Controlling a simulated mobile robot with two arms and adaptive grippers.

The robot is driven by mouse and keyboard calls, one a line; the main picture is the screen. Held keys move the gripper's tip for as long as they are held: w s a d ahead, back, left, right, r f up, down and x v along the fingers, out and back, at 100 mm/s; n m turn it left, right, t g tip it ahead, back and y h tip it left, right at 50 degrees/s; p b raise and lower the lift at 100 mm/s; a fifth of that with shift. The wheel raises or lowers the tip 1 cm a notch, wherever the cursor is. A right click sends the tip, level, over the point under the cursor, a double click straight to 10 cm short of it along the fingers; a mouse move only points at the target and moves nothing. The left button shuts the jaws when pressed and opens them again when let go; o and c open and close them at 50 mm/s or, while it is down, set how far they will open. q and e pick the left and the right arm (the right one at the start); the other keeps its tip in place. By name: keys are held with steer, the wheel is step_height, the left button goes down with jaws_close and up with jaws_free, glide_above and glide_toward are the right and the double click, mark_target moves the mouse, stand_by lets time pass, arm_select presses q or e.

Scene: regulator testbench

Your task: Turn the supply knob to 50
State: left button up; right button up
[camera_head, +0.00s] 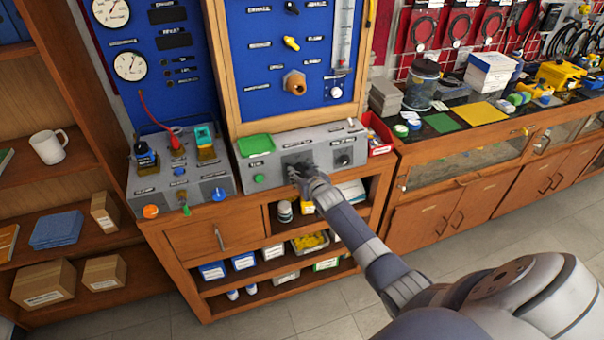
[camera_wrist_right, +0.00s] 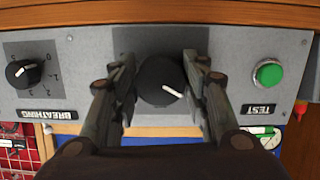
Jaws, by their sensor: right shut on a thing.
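The supply knob (camera_wrist_right: 161,82) is a round black knob with a white pointer mark, on the sloped grey console (camera_head: 229,166). In the right wrist view, which shows the console upside down, the mark points to the lower right. My right gripper (camera_head: 297,171) is at the front of this console in the head view and hides the knob there. In the right wrist view its two fingers (camera_wrist_right: 160,88) stand on either side of the knob and are shut on it. The knob's scale and label are hidden by the gripper. My left gripper is out of view.
A green TEST button (camera_wrist_right: 268,74) and the BREATHING knob (camera_wrist_right: 23,73) flank the gripper on the same console. A green tray (camera_head: 256,142) lies on top of it. A second console (camera_head: 160,196) stands to the left, and a red bin (camera_head: 377,137) to the right.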

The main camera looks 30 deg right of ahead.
steer(key=o, duration=1.1)
steer(key=shift+f, duration=0.15)
steer(key=shift+s, duration=0.1)
steer(key=v, duration=1.2)
steer(key=shift+a, duration=0.1)
